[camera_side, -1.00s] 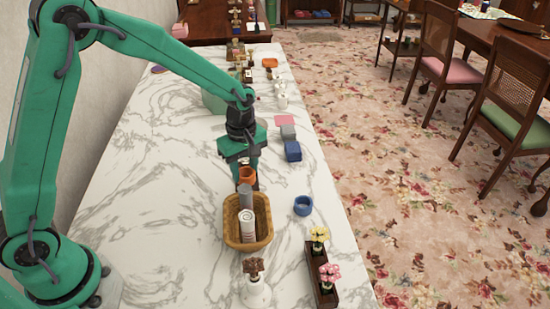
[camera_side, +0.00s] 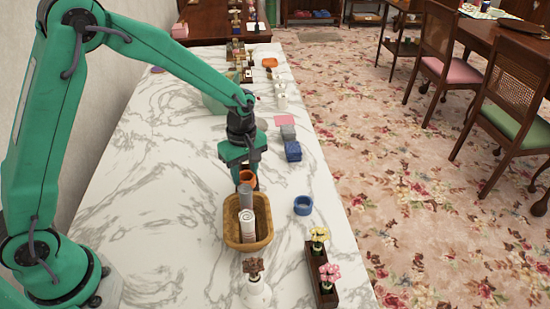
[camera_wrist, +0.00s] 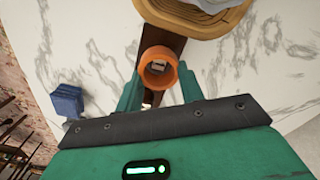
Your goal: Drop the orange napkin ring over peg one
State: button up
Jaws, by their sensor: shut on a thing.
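The orange napkin ring (camera_side: 246,176) is held between the fingertips of my gripper (camera_wrist: 158,85), just behind the wicker basket in the side view. In the wrist view the orange ring (camera_wrist: 146,69) shows its round opening, with a small pale shape visible through it. I cannot tell whether that shape is a peg top or whether the ring is around it. A dark brown wooden strip (camera_wrist: 174,44) lies under the ring. The ring and gripper hide most of this strip in the side view, and no peg number can be read.
The wicker basket (camera_side: 231,241) holds grey and white cylinders close in front of the ring. A blue ring (camera_side: 303,205) lies to the right. The marble left of the basket is clear.

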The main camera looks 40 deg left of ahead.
jog(key=shift+f, duration=1.35)
jog(key=o, duration=1)
notch_tip(320, 180, up, 7)
jog(key=shift+r, duration=0.4)
dwell(0.3)
